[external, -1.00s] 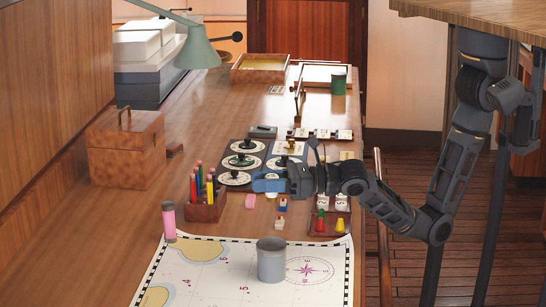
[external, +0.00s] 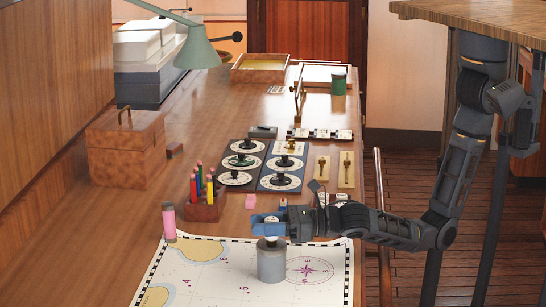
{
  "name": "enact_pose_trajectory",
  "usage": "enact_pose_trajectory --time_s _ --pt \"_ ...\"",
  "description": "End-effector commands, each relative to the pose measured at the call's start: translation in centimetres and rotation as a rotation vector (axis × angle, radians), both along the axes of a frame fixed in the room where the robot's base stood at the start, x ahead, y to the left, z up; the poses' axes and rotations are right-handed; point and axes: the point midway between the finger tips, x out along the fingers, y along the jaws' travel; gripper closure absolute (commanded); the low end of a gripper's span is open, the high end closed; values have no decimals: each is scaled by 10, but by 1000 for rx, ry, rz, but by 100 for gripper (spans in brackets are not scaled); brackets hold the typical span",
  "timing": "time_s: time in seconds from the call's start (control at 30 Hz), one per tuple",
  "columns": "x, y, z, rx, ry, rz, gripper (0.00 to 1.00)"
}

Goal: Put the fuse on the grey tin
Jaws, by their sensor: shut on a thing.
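The grey tin (external: 271,265) stands upright on the near part of the chart. My gripper (external: 269,230), with blue fingers, is directly over the tin's top, very close to it. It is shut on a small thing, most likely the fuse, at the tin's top. The fingers hide most of this thing, and I cannot tell whether it touches the tin.
The chart (external: 215,280) covers the near desk. A pink cylinder (external: 169,222) stands at its left edge. Dial panels (external: 282,172) are further back. My forearm crosses the desk's right edge.

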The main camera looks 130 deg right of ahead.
Motion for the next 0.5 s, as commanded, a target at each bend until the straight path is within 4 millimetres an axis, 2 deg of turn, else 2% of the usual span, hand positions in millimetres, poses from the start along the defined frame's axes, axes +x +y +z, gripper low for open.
enact_pose_trajectory --time_s 0.17,0.2,0.43,0.5 --pt "0 0 -2 0 0 0 92" --pt "0 0 -2 1 -1 0 60" --pt "0 0 -2 1 -1 0 38" --pt "0 0 -2 1 -1 0 36"
